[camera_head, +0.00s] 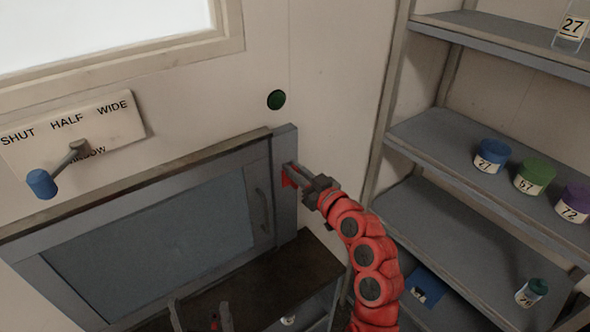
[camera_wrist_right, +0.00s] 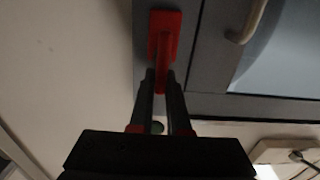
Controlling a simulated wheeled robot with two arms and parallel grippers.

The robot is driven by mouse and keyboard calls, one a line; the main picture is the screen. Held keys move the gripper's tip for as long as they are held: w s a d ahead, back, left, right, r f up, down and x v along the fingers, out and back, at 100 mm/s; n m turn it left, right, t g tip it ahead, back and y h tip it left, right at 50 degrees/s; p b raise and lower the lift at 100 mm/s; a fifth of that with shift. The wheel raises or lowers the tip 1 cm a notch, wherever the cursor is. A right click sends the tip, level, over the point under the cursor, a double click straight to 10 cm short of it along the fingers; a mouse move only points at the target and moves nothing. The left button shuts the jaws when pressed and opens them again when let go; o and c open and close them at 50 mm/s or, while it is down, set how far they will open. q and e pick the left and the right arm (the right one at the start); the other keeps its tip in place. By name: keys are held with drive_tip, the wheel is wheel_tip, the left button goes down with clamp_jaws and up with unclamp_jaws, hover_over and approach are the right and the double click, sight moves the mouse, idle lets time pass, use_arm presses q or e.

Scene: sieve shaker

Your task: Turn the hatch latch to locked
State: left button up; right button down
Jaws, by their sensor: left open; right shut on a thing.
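The red hatch latch (camera_head: 287,182) is on the grey frame at the right side of the hatch. In the right wrist view, its red plate (camera_wrist_right: 165,30) has a bar running down between my fingertips. My right gripper (camera_head: 303,177) is shut on this latch bar; it also shows in the wrist view (camera_wrist_right: 160,82). The hatch (camera_head: 160,240) has a blue-grey panel, lies flush with its frame and looks closed. My left gripper (camera_head: 200,312) is open and empty at the bottom edge, below the hatch, only its fingers showing.
A dark ledge (camera_head: 285,268) juts out below the hatch. Shelves (camera_head: 440,135) with numbered jars stand at right. A window lever with a blue knob (camera_head: 41,184) sticks out at left. A green button (camera_head: 276,100) is on the wall above the latch.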

drive_tip(key=shift+w+d+f+m+b, duration=0.1)
drive_tip(key=shift+d+f+m+b, duration=0.1)
drive_tip(key=shift+m+b, duration=0.6)
drive_tip(key=shift+w+d+f+m+b, duration=0.2)
drive_tip(key=shift+d+f+m+b, duration=0.15)
drive_tip(key=shift+m, duration=2.35)
drive_tip(key=shift+w+d+f+m+b, duration=0.25)
drive_tip(key=shift+f+m+b, duration=0.15)
drive_tip(key=shift+m, duration=2.3)
drive_tip(key=shift+w+d+f+m+b, duration=0.25)
drive_tip(key=shift+f+m+b, duration=0.1)
drive_tip(key=shift+m, duration=2.35)
drive_tip(key=c, duration=0.9)
unclamp_jaws()
